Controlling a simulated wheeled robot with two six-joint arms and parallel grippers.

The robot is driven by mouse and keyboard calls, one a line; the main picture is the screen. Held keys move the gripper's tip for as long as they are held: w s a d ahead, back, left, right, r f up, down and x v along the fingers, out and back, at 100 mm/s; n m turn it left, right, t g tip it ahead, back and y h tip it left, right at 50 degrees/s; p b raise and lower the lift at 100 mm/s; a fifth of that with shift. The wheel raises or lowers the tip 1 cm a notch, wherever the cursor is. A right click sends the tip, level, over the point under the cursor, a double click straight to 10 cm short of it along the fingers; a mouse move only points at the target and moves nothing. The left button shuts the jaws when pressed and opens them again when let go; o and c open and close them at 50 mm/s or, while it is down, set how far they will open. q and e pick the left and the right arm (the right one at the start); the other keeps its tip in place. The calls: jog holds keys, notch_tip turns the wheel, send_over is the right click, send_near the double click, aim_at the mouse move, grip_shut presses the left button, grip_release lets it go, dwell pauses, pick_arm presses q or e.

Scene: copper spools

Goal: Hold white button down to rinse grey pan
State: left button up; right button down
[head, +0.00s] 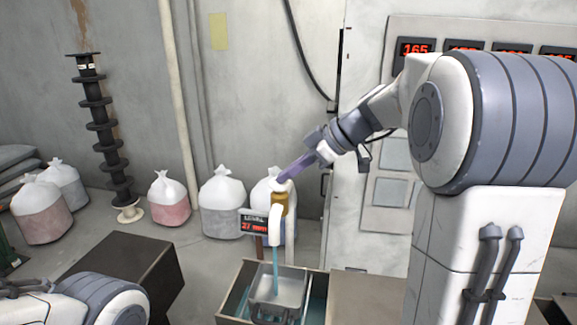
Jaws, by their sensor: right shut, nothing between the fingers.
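My right gripper (287,176) is shut and empty, its purple fingers angled down to the left. Its tips are at the white button (279,186) on top of a brass-coloured fitting (279,203) and appear to touch it. Below the fitting a white spout (275,228) bends downward. A blue stream of water (275,262) runs from it into the grey pan (291,289). The pan sits inside an open box-like basin (233,291). My left arm shows at the bottom left, but its gripper is not in view.
A small level display (253,222) with red digits stands left of the spout. Several tied bags, including a pink one (169,200), line the wall. A dark box (125,262) stands left of the basin. A panel with red readouts (416,47) is behind my right arm.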

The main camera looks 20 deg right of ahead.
jog(key=shift+s+f, duration=0.1)
jog(key=shift+f, duration=0.25)
jog(key=shift+r, duration=0.5)
jog(key=w+a+r+v, duration=0.1)
jog(key=r+v, duration=0.1)
jog(key=v, duration=1)
jog(key=shift+r+b, duration=0.15)
jog(key=shift+b, duration=0.3)
jog(key=shift+s+a, duration=0.1)
jog(key=shift+a, duration=0.05)
